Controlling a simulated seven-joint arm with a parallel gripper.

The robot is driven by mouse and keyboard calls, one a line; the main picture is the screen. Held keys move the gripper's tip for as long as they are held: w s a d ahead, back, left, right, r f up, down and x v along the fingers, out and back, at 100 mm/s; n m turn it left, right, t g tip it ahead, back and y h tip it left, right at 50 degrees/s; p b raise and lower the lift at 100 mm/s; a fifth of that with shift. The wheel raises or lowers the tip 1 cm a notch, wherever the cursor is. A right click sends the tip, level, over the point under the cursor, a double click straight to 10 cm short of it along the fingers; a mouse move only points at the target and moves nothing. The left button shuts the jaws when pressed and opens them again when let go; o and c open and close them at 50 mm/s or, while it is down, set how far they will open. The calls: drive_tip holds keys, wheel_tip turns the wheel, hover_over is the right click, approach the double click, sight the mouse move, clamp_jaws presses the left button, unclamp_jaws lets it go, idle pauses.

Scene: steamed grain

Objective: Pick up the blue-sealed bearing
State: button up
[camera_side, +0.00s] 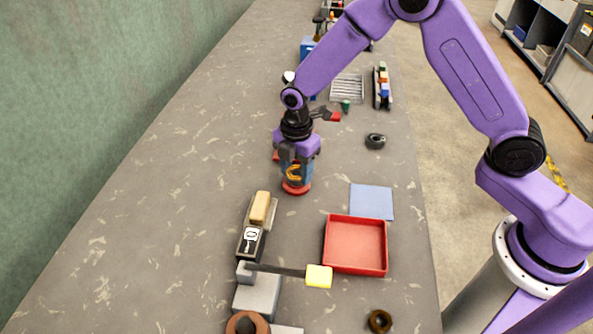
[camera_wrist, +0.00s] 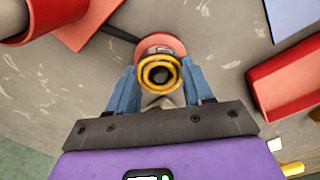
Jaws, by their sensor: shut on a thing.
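My gripper (camera_side: 296,172) points down over the grey bench and also shows in the wrist view (camera_wrist: 160,82). Its two blue fingers are shut on a yellow-orange ring (camera_wrist: 161,71) with a dark bore; the ring also shows in the side view (camera_side: 293,174). A red round piece (camera_side: 296,187) sits just below it and shows behind the ring in the wrist view (camera_wrist: 161,42). I cannot tell whether ring and red piece touch. No blue seal can be made out on the ring. A dark ring (camera_side: 375,141) lies on the bench farther back.
A red tray (camera_side: 356,269) and a blue mat (camera_side: 371,202) lie to the front right. A dark block with a tan piece (camera_side: 260,208) and a yellow-ended bar (camera_side: 319,276) stand in front. A brown ring (camera_side: 380,321) lies near the front. The bench at left is clear.

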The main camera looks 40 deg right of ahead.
drive_tip(key=shift+r, duration=0.4)
wheel_tip(320, 180, up, 2)
drive_tip(key=shift+r, duration=0.15)
drive_tip(key=s+d+r, duration=0.5)
drive_tip(key=s+r, duration=0.4)
drive_tip(key=s, duration=0.4)
drive_tip(key=shift+r, duration=0.3)
drive_tip(key=shift+d, duration=0.1)
drive_tip(key=shift+s, duration=0.1)
